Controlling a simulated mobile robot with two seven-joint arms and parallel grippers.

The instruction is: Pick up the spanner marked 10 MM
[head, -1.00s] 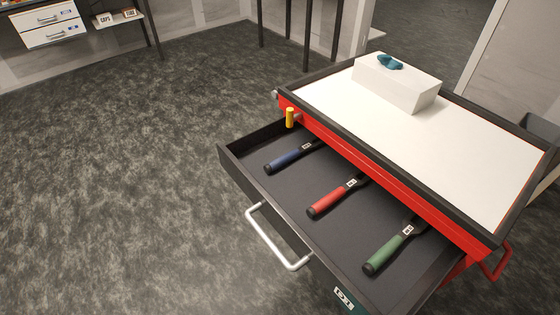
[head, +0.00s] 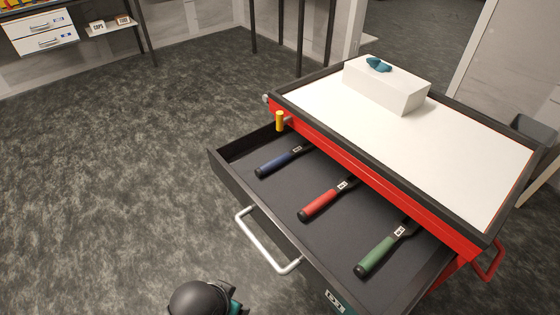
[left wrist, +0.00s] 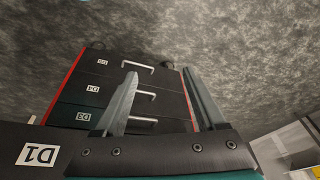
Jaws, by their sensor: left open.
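Three spanners lie in the open drawer (head: 253,203) in the head view. One has a blue handle (head: 275,165), one a red handle (head: 318,206), one a green handle (head: 374,256). Each has a small white tag near its neck, too small to read, so I cannot tell which is marked 10 MM. Their far ends are hidden under the cabinet top. My left gripper (left wrist: 160,73) is open and empty in the left wrist view, in front of the cabinet's lower drawers. A dark rounded part of my arm shows at the bottom of the head view. My right gripper is not in view.
The red cabinet has a white top (head: 440,135) with a white box (head: 388,85) bearing a teal object (head: 378,64). A pale handle (head: 264,243) sticks out from the open drawer. Shut drawers (left wrist: 88,68) show below.

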